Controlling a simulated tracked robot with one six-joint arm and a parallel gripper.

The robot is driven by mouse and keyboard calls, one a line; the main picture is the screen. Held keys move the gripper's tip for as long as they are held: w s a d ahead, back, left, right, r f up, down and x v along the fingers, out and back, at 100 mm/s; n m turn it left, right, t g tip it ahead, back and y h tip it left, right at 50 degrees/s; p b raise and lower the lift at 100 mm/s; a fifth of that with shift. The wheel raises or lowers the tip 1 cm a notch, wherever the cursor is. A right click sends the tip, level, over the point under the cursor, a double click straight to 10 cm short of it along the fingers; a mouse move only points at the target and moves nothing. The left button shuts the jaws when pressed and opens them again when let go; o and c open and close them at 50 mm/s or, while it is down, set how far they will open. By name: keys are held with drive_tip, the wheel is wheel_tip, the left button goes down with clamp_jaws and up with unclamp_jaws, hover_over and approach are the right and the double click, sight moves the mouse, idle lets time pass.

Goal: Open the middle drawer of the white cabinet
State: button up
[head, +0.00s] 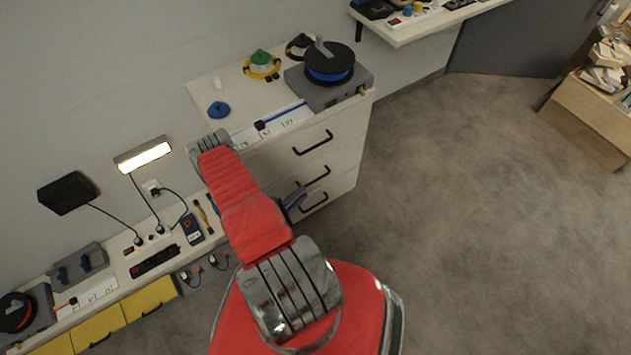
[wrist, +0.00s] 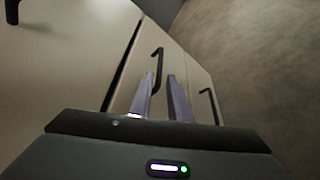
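The white cabinet (head: 349,135) stands against the wall and has three drawers with black bar handles. The middle drawer's handle (head: 316,177) also shows in the wrist view (wrist: 159,62), between the top handle (wrist: 12,10) and the bottom handle (wrist: 208,98). My gripper (head: 295,196) is at the cabinet front, partly hidden by my arm in the head view. In the wrist view its two grey fingers (wrist: 164,80) are apart, with the near end of the middle handle between their tips. I cannot tell whether they touch it.
A cable reel on a grey box (head: 327,82) and small items stand on the cabinet top. A low bench with yellow drawers (head: 98,327) is at the left. A dark gap (wrist: 122,68) runs between the top and middle drawers. The floor (head: 470,200) at the right is clear.

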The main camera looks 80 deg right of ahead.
sight(316, 180)
drive_tip(key=x, duration=1)
drive_tip(key=shift+s+d+f, duration=0.1)
drive_tip(key=shift+s+d, duration=0.05)
drive_tip(key=shift+d, duration=0.2)
drive_tip(key=shift+c, duration=0.2)
clamp_jaws()
drive_tip(key=shift+a, duration=0.2)
